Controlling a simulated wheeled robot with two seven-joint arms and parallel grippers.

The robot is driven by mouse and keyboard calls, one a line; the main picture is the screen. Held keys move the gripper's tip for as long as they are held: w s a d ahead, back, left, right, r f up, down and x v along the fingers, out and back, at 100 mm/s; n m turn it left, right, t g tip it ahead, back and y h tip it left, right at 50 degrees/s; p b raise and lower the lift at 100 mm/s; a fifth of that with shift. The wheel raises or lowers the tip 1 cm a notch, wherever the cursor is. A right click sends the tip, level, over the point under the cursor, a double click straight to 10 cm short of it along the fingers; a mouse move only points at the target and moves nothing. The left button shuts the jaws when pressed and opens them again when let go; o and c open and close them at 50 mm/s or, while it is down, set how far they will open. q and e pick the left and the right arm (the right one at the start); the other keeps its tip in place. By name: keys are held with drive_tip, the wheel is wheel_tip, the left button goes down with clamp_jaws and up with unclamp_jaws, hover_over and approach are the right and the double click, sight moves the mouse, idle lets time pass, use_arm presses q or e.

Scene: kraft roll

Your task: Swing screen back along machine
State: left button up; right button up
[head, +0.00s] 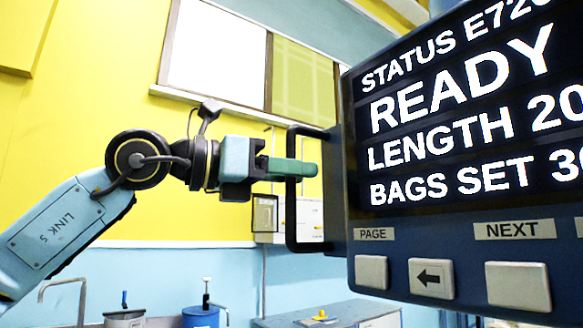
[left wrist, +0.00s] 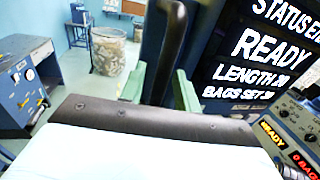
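The screen (head: 460,110) is a dark panel at the right of the head view, showing READY in white letters, with buttons under it. Its dark bar handle (head: 291,215) stands out from its left edge. My left gripper (head: 300,168) reaches in from the left, its green fingers at the middle of the handle's upright bar. In the left wrist view the handle (left wrist: 172,40) runs between the two fingers (left wrist: 160,88), which look closed on its sides. The screen (left wrist: 258,50) also shows at the right there. My right gripper is in neither view.
A wire bin (left wrist: 107,50) and a blue table (left wrist: 22,85) stand beyond in the wrist view. A second lit control panel (left wrist: 285,130) is at lower right. In the head view, a bench (head: 335,314) and a blue container (head: 200,317) are low behind the arm.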

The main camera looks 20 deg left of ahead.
use_arm(q)
clamp_jaws()
drive_tip(key=shift+w+d, duration=0.1)
drive_tip(key=shift+w, duration=0.05)
idle(0.4)
